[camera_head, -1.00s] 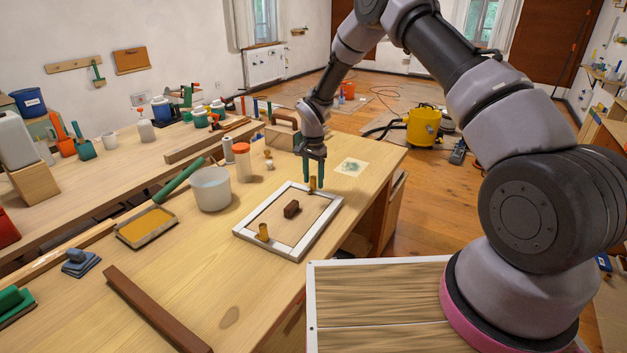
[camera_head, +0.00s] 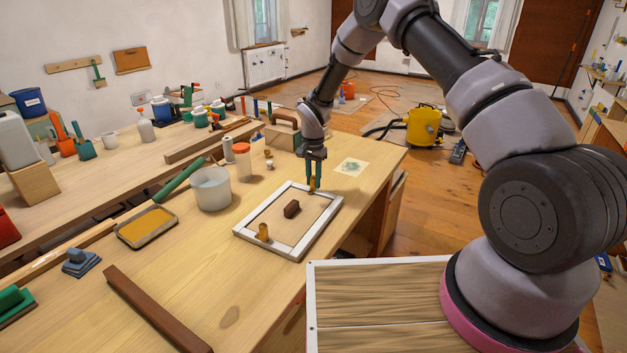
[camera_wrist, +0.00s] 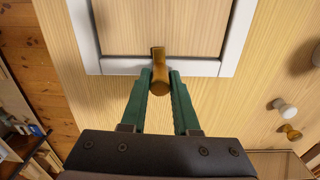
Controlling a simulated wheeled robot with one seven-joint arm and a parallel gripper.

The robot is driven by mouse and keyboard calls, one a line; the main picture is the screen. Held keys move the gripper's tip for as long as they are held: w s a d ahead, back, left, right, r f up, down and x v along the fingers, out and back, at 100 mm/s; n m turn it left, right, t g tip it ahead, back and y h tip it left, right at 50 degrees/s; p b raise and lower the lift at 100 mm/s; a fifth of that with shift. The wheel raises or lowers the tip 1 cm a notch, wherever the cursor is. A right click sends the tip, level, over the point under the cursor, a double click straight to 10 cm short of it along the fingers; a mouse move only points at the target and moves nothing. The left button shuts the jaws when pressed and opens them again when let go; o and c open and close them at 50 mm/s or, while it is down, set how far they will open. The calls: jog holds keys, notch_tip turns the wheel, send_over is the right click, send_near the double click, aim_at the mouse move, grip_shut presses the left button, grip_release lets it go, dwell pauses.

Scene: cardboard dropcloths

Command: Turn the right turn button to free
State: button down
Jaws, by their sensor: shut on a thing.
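A white rectangular frame (camera_head: 322,233) around a wooden panel (camera_head: 272,222) lies flat on the workbench. A dark brown block (camera_head: 292,209) sits on the panel. One brass turn button (camera_head: 263,232) stands on the near left side of the frame. The other turn button (camera_head: 312,185), the right one, is on the far side, and it also shows in the wrist view (camera_wrist: 158,62). My gripper (camera_head: 314,188) points down over that far side with its green fingers shut on the right turn button. In the wrist view my gripper (camera_wrist: 160,85) has one finger on each side of its knob.
A white pot (camera_head: 210,189), an orange-lidded jar (camera_head: 242,162) and a paint tray (camera_head: 146,228) stand left of the frame. Small knobs (camera_wrist: 285,110) lie on the bench beside the frame. A brown bar (camera_head: 155,310) lies at the front. The bench right of the frame is clear.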

jog(key=n, duration=0.8)
jog(key=shift+a+n, duration=0.1)
jog(key=shift+n, duration=0.3)
jog(key=n, duration=0.4)
jog(key=shift+n, duration=2.1)
jog(key=c, duration=0.7)
grip_release()
jog(key=shift+o, duration=0.2)
jog(key=shift+r, duration=0.1)
